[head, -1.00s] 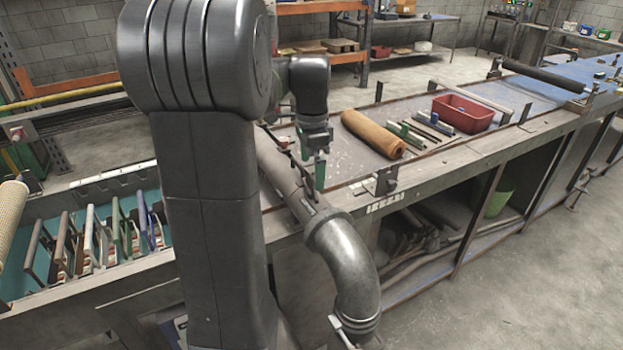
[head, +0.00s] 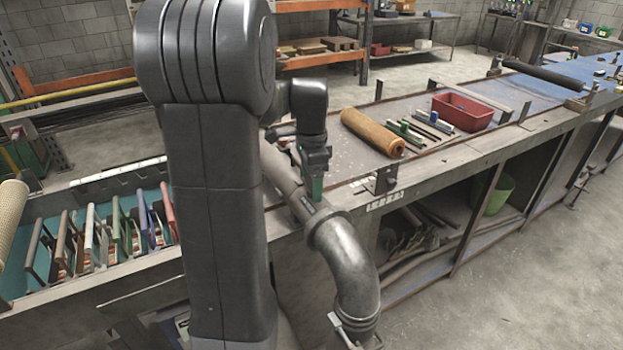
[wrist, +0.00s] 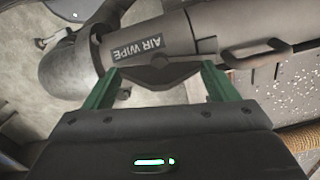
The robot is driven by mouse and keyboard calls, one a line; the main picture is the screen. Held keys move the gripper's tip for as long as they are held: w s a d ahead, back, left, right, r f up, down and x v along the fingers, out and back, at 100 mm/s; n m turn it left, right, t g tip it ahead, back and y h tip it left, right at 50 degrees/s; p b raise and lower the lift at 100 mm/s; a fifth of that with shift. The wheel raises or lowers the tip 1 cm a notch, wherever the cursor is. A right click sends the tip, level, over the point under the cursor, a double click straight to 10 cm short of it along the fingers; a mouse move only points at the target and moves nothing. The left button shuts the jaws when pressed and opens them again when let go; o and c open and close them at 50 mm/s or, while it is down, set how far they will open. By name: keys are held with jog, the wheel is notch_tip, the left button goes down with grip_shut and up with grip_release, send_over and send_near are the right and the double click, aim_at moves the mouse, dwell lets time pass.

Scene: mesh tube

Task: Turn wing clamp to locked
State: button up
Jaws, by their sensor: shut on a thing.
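The wing clamp (wrist: 158,76) is a dark, wing-shaped piece lying against a grey pipe in the wrist view. My gripper (wrist: 161,70) has its two green fingers at the two ends of the wing and is shut on it. The pipe beside it carries the label "AIR WIPE" (wrist: 138,48). In the head view my gripper (head: 312,192) points down onto the straight pipe just behind its elbow (head: 345,250). There my gripper hides most of the clamp, and its turn angle cannot be read.
A brown roll (head: 372,132), slim tools and a red bin (head: 463,112) lie on the bench to the right of my gripper. An upright metal bracket (head: 381,180) stands on the bench's near edge. The floor at the right is clear.

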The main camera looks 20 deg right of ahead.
aim_at(311, 178)
jog(key=shift+n+p, duration=0.3)
jog(key=shift+n, duration=1.1)
jog(key=o, duration=0.9)
jog(key=shift+o, duration=0.2)
notch_tip(311, 178, up, 14)
jog(key=shift+b, duration=0.45)
jog(key=shift+f, duration=0.2)
